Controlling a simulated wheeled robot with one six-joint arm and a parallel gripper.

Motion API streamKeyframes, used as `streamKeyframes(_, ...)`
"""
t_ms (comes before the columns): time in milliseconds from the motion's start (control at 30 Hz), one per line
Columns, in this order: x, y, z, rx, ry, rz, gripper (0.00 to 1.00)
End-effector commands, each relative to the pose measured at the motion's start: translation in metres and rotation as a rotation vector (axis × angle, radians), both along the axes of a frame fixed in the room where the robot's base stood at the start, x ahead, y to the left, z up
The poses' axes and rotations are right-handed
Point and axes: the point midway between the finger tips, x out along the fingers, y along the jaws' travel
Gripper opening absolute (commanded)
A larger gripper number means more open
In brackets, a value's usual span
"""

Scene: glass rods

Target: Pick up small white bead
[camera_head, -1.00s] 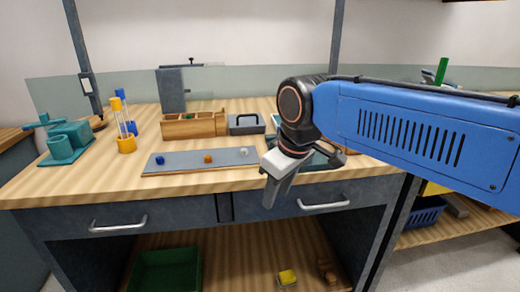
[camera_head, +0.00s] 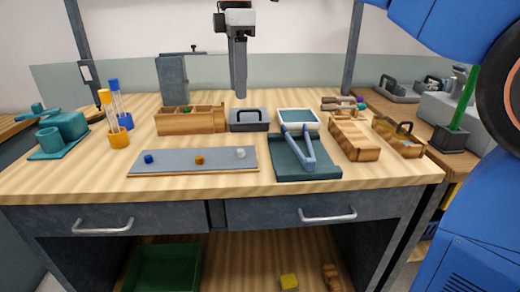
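The small white bead (camera_head: 240,153) sits near the right end of a flat grey board (camera_head: 180,164) on the wooden bench. An orange bead (camera_head: 199,160) lies at the board's middle and a blue bead (camera_head: 148,159) at its left. My gripper (camera_head: 239,96) hangs with its fingers pointing down, above the back part of the bench and higher in the picture than the white bead. It is apart from the bead. The fingers overlap in this view, so I cannot tell whether they are open or shut.
A wooden compartment box (camera_head: 190,121) and a grey handled block (camera_head: 248,120) stand behind the board. A teal tray (camera_head: 285,168) with a blue-handled scoop (camera_head: 307,150) lies right of it. Glass rods in an orange holder (camera_head: 118,138) stand at left. Bare bench lies in front.

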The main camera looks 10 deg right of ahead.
Motion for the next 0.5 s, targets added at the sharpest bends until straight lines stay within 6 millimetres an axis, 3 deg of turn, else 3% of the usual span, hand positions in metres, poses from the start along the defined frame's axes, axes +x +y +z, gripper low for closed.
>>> streamKeyframes(100, 0.003, 0.013, 0.005, -0.007, 0.011, 0.056, 0.38)
streamKeyframes(233, 0.003, 0.016, 0.000, -0.010, 0.015, 0.075, 0.38)
streamKeyframes(500, 0.002, 0.015, -0.044, -0.011, 0.016, 0.072, 0.38)
